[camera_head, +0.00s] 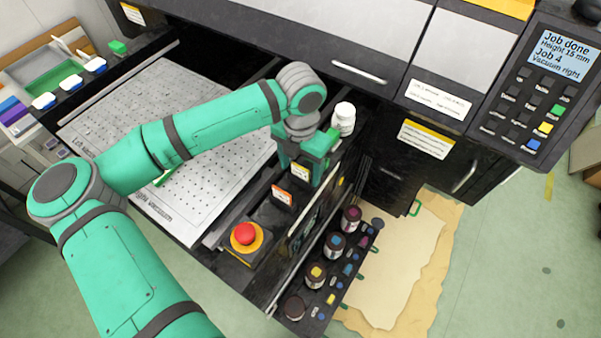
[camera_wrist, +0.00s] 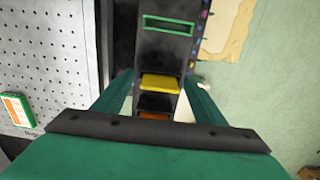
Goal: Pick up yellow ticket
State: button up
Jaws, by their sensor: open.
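The yellow ticket (camera_head: 300,171) is a white card with a yellow top edge, standing upright in a dark holder. In the wrist view its yellow edge (camera_wrist: 161,82) lies between my fingers. My gripper (camera_head: 302,168) is open above the holder, with one finger on each side of the ticket. The fingers also show in the wrist view (camera_wrist: 159,76), with a gap on both sides of the yellow edge. I cannot tell how far down they reach. An orange-edged ticket (camera_head: 282,195) stands in front of it and shows as an orange strip in the wrist view (camera_wrist: 154,116).
A red stop button (camera_head: 243,234) sits nearer the front. A white bottle (camera_head: 343,120) stands behind my gripper. A rack with several ink bottles (camera_head: 336,246) is at the right. A perforated bed (camera_head: 205,130) lies left. A green-outlined slot (camera_wrist: 168,26) is beyond the ticket.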

jog(key=c, duration=1.1)
jog(key=shift+r, duration=0.15)
